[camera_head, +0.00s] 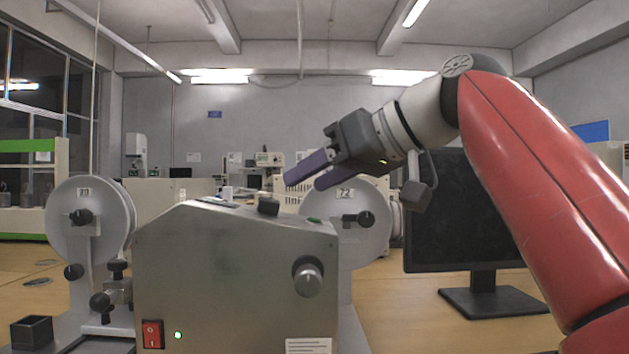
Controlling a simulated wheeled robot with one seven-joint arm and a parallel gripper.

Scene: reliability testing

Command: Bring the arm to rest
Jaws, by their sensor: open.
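My gripper (309,174) is at the end of my red and white arm, which reaches in from the right side of the head view. Its two purple fingers are apart and point left and slightly down. Nothing shows between them. The fingers are above the right part of a grey metal machine box (215,265) in the picture; I cannot tell how far apart they are in depth. The box has a black knob on top, a knob on its front, a red switch and a lit green light.
A round disc (82,222) marked with a number stands at left, another disc (345,230) behind the box. A black monitor (462,225) stands at right, partly behind my arm. A small black open box (31,331) is at lower left. Bare wooden table (395,315) shows between box and monitor.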

